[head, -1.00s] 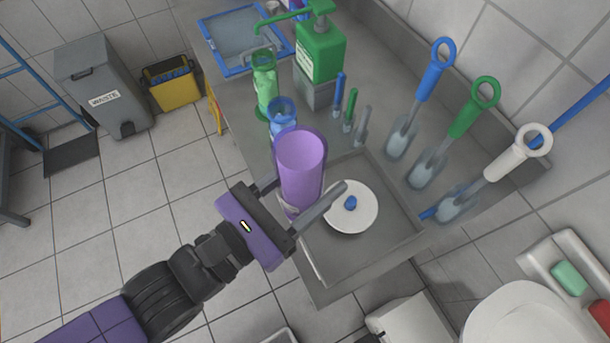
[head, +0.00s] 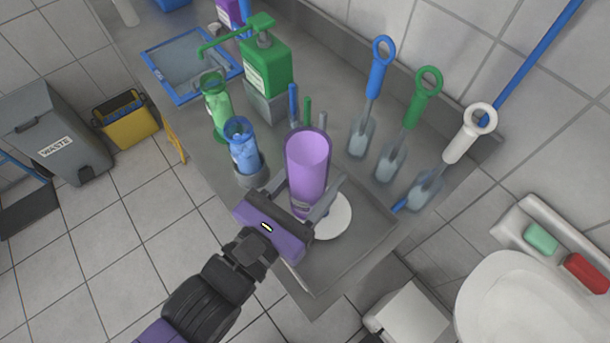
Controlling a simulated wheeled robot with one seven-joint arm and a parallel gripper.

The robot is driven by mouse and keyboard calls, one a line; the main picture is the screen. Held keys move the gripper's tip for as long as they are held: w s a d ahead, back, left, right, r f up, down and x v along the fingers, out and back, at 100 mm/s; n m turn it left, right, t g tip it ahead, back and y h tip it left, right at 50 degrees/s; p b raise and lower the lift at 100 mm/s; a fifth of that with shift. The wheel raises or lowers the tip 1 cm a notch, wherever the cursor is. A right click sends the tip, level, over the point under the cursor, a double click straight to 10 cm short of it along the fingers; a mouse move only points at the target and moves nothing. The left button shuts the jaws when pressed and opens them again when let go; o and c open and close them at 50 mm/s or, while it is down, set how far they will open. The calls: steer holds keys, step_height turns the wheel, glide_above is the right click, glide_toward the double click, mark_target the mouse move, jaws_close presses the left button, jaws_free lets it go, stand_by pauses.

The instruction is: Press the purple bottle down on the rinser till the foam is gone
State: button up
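The purple bottle (head: 307,165) is translucent and stands roughly vertical over the sink basin. My gripper (head: 307,207) has a finger on each side of its lower part and is shut on it. The white round rinser plate (head: 334,217) sits in the basin, partly behind the bottle and my gripper. Its blue centre nozzle is hidden now. The bottle's lower end is also hidden, so I cannot tell whether it touches the rinser. Foam inside cannot be made out clearly.
A blue bottle (head: 242,147) and a green bottle (head: 216,103) stand left of the purple one. A green pump dispenser (head: 266,68) is behind them. Scoops with blue (head: 377,72), green (head: 422,98) and white (head: 468,136) handles line the back right. The front of the basin (head: 325,265) is clear.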

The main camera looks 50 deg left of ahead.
steer(key=w+f+b, duration=0.2)
steer(key=w+f, duration=0.2)
steer(key=shift+w+d+f, duration=0.15)
steer(key=shift+w+f, duration=0.1)
steer(key=shift+f, duration=0.15)
stand_by(0.4)
steer(key=shift+f+b, duration=0.45)
steer(key=shift+f, duration=0.2)
stand_by(0.8)
steer(key=shift+f+b, duration=0.5)
steer(key=shift+f, duration=0.15)
steer(key=shift+f, duration=0.1)
steer(key=shift+f+b, duration=0.5)
steer(key=shift+f+b, duration=0.6)
steer(key=shift+f, duration=0.1)
stand_by(3.4)
